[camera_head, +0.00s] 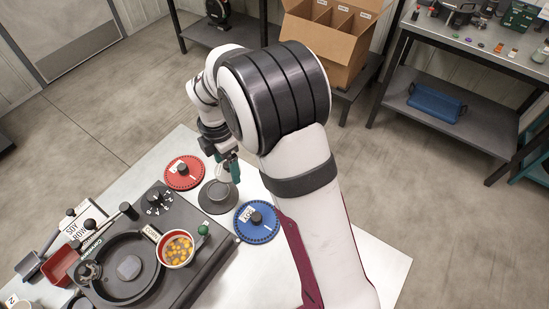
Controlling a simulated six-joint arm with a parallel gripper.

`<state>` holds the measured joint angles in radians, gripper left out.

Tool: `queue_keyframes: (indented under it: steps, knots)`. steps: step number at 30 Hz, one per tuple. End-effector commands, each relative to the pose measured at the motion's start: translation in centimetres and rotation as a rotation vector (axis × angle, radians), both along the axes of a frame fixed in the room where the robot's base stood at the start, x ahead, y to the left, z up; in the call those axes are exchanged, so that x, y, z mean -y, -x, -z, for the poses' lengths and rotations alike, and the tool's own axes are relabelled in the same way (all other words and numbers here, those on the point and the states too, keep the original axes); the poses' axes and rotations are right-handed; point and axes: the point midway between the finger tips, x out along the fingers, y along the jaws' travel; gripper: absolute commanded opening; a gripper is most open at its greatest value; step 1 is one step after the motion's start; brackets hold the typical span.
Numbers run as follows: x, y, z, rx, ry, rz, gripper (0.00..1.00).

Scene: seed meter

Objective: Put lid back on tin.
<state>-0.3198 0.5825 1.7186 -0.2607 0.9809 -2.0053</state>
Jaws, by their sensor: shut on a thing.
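My gripper (229,171), with teal fingers, is at the far part of the white table, pointing down. It is shut on a small pale thing (222,175), partly hidden by the fingers; I cannot tell whether this is the lid. A dark grey round disc (216,205) lies just below it, between the red and blue discs. I cannot tell whether the held thing touches the grey disc. No tin can be made out for sure. A red-rimmed cup (163,259) with yellow and orange seeds stands open on the black machine (200,275).
A red disc (175,181) and a blue disc (268,232), each with a black knob, flank the grey disc closely. The machine has upright knobs. A red tray (61,266) and a scoop (28,265) lie at left. The table's right part (375,262) is bare.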

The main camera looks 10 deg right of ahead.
Motion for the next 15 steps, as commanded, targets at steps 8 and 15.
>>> queue_keyframes:
  steps: [8, 15]
  knots:
    - [-3.7, 0.5, 1.0, -0.002, 0.001, -0.092, 0.29]
    - [-3.6, 0.5, 4.0, -0.003, 0.001, -0.090, 0.29]
